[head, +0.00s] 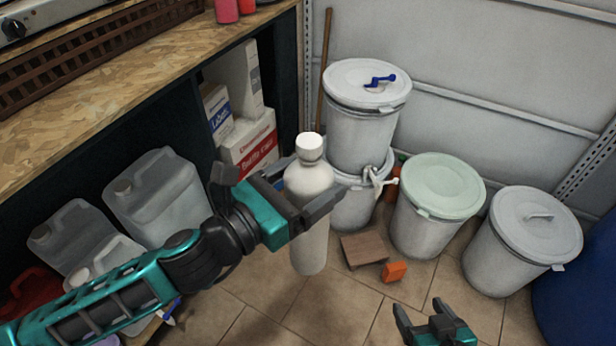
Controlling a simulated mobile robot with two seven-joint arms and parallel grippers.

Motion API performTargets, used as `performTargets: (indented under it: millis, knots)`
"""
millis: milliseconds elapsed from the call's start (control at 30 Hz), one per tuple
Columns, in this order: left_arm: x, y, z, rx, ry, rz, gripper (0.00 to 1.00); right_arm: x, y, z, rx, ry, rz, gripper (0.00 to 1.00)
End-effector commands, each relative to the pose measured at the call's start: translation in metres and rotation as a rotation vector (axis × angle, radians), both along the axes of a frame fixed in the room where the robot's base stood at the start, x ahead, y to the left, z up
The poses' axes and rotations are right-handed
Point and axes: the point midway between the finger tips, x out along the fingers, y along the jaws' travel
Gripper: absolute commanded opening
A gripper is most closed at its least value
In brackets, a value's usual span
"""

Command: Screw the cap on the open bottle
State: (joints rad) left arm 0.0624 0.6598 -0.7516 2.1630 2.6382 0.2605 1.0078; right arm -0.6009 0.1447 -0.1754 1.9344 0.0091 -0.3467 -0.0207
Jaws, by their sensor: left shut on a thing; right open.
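A white bottle (310,245) stands upright in the middle of the head view. A pale cap (309,143) sits at the top of its neck, and I cannot tell whether it is tight or loose. My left gripper (308,192) reaches in from the left and is shut around the bottle's upper body, just below the shoulder. Its fingers hide part of the bottle. My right gripper (421,310) is at the bottom edge, lower and to the right of the bottle. It is open and empty, with its fingers apart.
A lidded drum (365,135) is stacked on another behind the bottle. A green-lidded drum (428,225) and a grey-lidded drum (510,260) stand to the right. Plastic jugs (160,200) and boxes (250,145) fill the shelf below the wooden worktop (150,80). An orange block (394,271) lies on the tiles.

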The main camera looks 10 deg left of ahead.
Motion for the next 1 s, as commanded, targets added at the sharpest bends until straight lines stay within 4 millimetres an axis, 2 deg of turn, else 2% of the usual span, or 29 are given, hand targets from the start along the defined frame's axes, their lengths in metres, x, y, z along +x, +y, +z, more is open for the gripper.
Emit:
performTargets:
  millis: [33,167,300,500,800,1000]
  knots:
    - [0.0,-0.001,0.005,-0.005,-0.009,-0.002,0.0,0.011,0.006,0.005,-0.002,-0.017,0.019,0.68]
    - [0.0,-0.001,0.005,-0.005,-0.011,-0.003,0.0,0.047,0.028,0.022,-0.021,-0.072,0.103,0.57]
    - [0.0,-0.001,0.006,-0.007,-0.013,-0.003,0.0,0.092,0.062,0.051,-0.066,-0.153,0.234,0.57]
    - [0.0,-0.001,0.006,-0.007,-0.013,-0.003,0.0,0.146,0.109,0.101,-0.157,-0.279,0.436,0.57]
    - [0.0,-0.001,0.007,-0.007,-0.013,-0.003,0.0,0.201,0.173,0.186,-0.362,-0.491,0.747,0.57]
    - [0.0,-0.001,0.007,-0.007,-0.013,-0.003,0.0,0.219,0.211,0.242,-0.535,-0.63,0.963,0.57]
